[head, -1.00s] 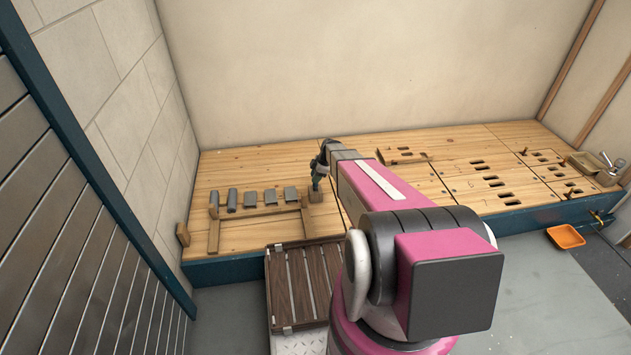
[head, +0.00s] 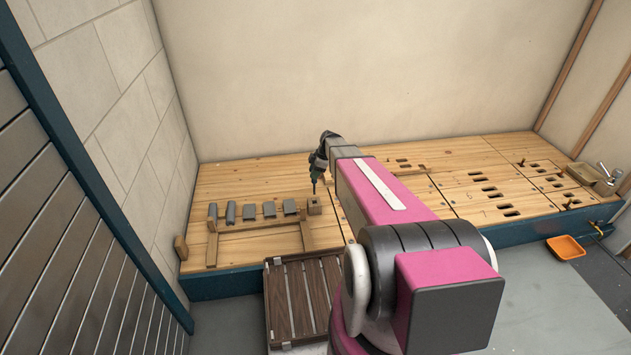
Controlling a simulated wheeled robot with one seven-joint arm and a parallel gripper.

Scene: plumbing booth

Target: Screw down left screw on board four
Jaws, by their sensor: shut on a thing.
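My gripper (head: 318,164) is above the back left part of the wooden workbench (head: 250,175). It is shut on a dark, thin tool (head: 314,184), which looks like a screwdriver and points down. The tool's tip is just above or at the top of a small wooden block (head: 314,206); I cannot tell whether they touch. Boards with dark slots lie at the right of the bench, one of them here (head: 490,192). Small upright orange-brown pieces, perhaps screws, stand there (head: 521,163) and nearer the front (head: 568,204). I cannot tell which board is board four or which screw is its left one.
A wooden rack (head: 260,224) with several grey pieces stands left of the block. A slatted brown crate (head: 302,295) is in front of the bench. A wooden tray (head: 596,178) and a tap (head: 609,173) are at the far right. An orange tray (head: 566,247) is on the floor.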

